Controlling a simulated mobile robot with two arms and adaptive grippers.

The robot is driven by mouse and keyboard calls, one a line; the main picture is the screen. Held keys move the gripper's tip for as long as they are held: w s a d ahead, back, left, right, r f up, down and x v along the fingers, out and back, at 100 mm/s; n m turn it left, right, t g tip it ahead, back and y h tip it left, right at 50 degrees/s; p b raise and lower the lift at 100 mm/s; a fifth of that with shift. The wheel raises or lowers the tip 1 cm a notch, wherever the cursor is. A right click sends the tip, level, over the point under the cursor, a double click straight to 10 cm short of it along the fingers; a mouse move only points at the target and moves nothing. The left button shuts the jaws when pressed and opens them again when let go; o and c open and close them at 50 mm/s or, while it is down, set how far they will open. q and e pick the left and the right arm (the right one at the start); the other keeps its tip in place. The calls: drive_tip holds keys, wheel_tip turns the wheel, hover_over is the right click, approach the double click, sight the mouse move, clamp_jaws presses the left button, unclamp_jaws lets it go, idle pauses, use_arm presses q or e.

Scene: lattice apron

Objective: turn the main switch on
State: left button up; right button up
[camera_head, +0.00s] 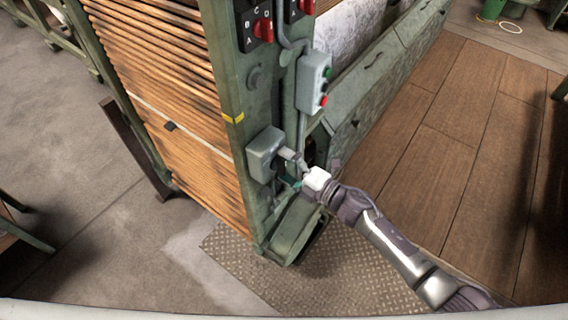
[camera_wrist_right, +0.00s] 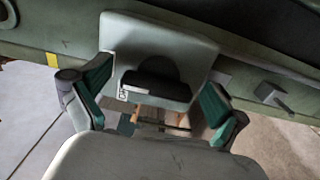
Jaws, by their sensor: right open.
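The main switch appears to be the grey box (camera_head: 265,146) on the green machine post; no name on it is readable. In the right wrist view, its pale housing (camera_wrist_right: 190,42) carries a black handle (camera_wrist_right: 157,84) with a small white label at its left end. My right gripper (camera_head: 290,169) is at the front of this box. In the right wrist view its two green-padded fingers (camera_wrist_right: 154,91) are spread, one on each side of the handle, with gaps between. Contact with the housing cannot be told. My left gripper is not in view.
A grey button box (camera_head: 314,82) with green and red buttons is above the switch. Red selector knobs (camera_head: 262,29) sit higher on the green post (camera_head: 231,90). Wooden slats (camera_head: 170,110) are to the left. A treadplate (camera_head: 335,275) and plank floor (camera_head: 440,170) lie below and right.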

drive_tip(key=v, duration=1.2)
idle(0.3)
drive_tip(key=d+f+m+t+h, duration=0.1)
drive_tip(key=d+f+m+h, duration=0.3)
drive_tip(key=f, duration=0.3)
drive_tip(key=d+f+m+t+h, duration=0.1)
drive_tip(key=d+f+m+h, duration=0.15)
drive_tip(key=f+m, duration=0.35)
drive_tip(key=s+d+f+m+g+h, duration=0.1)
drive_tip(key=s+d+f+m+h, duration=0.25)
drive_tip(key=f, duration=0.45)
drive_tip(key=s+d+f+m+g+h, duration=0.2)
drive_tip(key=s+d+f+m, duration=0.2)
drive_tip(key=f, duration=0.4)
drive_tip(key=s+f+m+g+h, duration=0.1)
drive_tip(key=s+f+m+g, duration=0.2)
drive_tip(key=s, duration=0.7)
drive_tip(key=s+f+m+g, duration=0.2)
drive_tip(key=s+f, duration=0.5)
drive_tip(key=s, duration=0.4)
drive_tip(key=s+f+m+g+h, duration=0.1)
drive_tip(key=s+f+m+g, duration=0.2)
drive_tip(key=s+f, duration=0.3)
drive_tip(key=s, duration=0.5)
drive_tip(key=shift+m+g+h, duration=0.3)
drive_tip(key=shift+m, duration=0.05)
drive_tip(key=shift+d, duration=0.15)
